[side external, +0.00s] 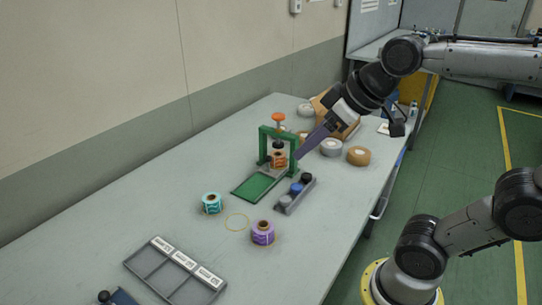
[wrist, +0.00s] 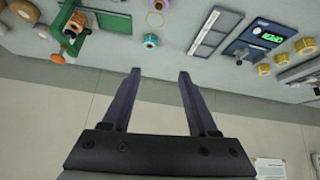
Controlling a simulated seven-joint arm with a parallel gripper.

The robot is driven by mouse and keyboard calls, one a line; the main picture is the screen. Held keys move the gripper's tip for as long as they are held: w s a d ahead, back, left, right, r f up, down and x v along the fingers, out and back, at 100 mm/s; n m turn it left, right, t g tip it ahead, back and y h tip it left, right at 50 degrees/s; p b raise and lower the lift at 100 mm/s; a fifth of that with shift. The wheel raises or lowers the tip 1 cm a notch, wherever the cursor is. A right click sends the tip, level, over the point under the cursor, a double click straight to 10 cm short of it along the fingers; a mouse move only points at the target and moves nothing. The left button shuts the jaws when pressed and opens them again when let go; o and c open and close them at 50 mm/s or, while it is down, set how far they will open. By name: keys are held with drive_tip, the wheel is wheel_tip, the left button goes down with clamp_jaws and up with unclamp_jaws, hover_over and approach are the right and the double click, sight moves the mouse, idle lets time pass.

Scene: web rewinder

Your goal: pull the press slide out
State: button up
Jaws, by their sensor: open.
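The press is a green frame (side external: 292,141) with an orange knob on top, standing toward the far part of the table. A flat green plate (side external: 254,187), which looks like its slide or bed, extends from the frame toward the lower left. An orange roll (side external: 279,157) sits within the frame. The press also shows at the upper left of the wrist view (wrist: 75,24). My gripper (side external: 298,156) has dark purple fingers. In the side view it appears just right of the frame; contact cannot be told. In the wrist view its fingers (wrist: 160,72) are apart with nothing between them.
A grey rack (side external: 296,194) with dark round pieces stands right of the plate. A teal roll (side external: 211,203), a purple roll (side external: 262,233) and a grey tray (side external: 176,272) are nearer. The table's left side is clear.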

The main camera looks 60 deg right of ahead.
drive_tip(key=w+d+r, duration=0.2)
drive_tip(key=w+d, duration=0.3)
drive_tip(key=w, duration=0.6)
drive_tip(key=m+g+h, duration=0.1)
drive_tip(key=m+g, duration=0.2)
drive_tip(key=m, duration=0.1)
hover_over(269, 157)
drive_tip(key=s+a, duration=0.1)
drive_tip(key=s, duration=0.4)
wheel_tip(269, 157, down, 16)
drive_tip(key=x, duration=1.3)
drive_tip(key=shift+s+d+f, duration=0.1)
drive_tip(key=shift+s, duration=0.05)
clamp_jaws()
